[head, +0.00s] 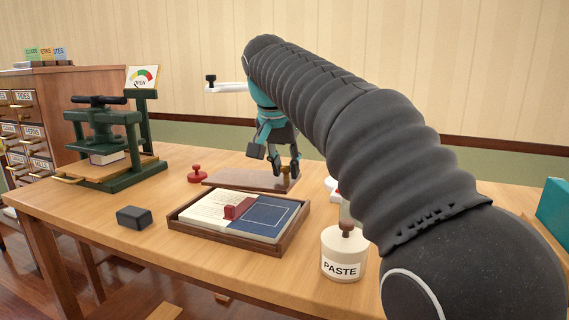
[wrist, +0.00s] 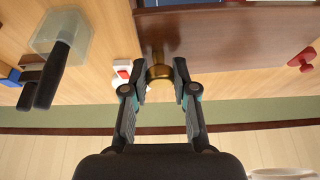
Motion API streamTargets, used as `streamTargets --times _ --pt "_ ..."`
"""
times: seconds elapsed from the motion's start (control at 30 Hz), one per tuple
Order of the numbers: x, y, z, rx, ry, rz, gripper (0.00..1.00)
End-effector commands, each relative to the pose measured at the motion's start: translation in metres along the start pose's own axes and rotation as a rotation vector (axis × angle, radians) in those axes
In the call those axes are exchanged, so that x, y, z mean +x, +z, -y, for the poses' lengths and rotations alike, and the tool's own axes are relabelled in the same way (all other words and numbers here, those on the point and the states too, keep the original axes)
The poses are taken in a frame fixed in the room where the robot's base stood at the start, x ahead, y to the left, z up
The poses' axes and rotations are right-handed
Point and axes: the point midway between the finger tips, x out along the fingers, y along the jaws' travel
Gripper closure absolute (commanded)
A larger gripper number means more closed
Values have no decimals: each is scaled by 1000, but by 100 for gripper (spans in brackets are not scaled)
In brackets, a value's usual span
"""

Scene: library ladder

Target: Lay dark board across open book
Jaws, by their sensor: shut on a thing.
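The dark brown board (head: 232,181) is just behind the open book, with a brass knob at its right end. My gripper (head: 276,168) is at that end, its fingers pointing down. In the wrist view my gripper (wrist: 159,82) has its fingers on both sides of the brass knob (wrist: 158,70), and the board (wrist: 225,32) extends beyond it. I cannot tell whether the board touches the table. The open book (head: 205,211) lies in a shallow wooden tray (head: 222,241), with a pale page at left and a blue one at right.
A paste jar (head: 343,255) stands right of the tray, near my arm. A dark block (head: 133,217) lies left of it. A red knobbed piece (head: 197,175) is behind the tray's left side. A green press (head: 108,145) stands at the table's left. The front left tabletop is clear.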

Motion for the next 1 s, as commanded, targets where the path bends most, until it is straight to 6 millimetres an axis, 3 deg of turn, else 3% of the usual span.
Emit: streamTargets --times 1.0 --pt "54 24 1 -3 -1 0 100"
